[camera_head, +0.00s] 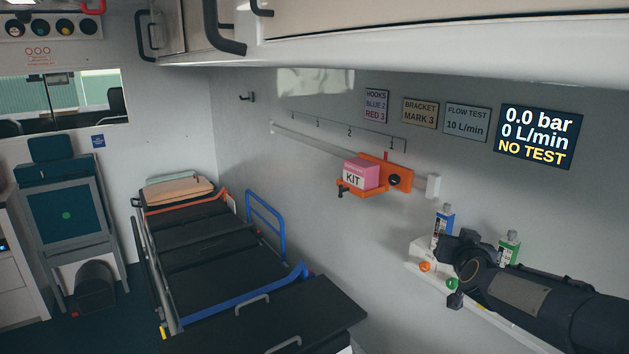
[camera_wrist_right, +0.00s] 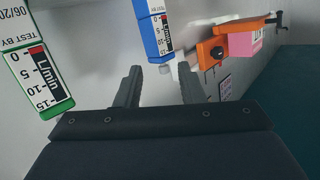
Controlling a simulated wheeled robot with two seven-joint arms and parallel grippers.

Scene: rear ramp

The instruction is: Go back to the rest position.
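My right gripper (camera_head: 452,271) is in front of the right wall, close to the white shelf (camera_head: 420,252). In the right wrist view its two fingers (camera_wrist_right: 160,85) stand apart with nothing between them. A blue-labelled flow meter (camera_head: 443,222) stands behind the gripper; in the wrist view it (camera_wrist_right: 155,30) lies beyond the fingertips. A green-labelled flow meter (camera_head: 509,247) stands to the right, partly hidden by my right arm; it also shows at left in the wrist view (camera_wrist_right: 38,80). My left gripper is not in view.
An orange bracket (camera_head: 398,180) on the wall rail holds a pink KIT box (camera_head: 361,173). The wall display (camera_head: 538,136) reads 0.0 bar, 0 L/min, NO TEST. A stretcher (camera_head: 220,262) stands left of the shelf. An overhead cabinet (camera_head: 400,40) juts out above.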

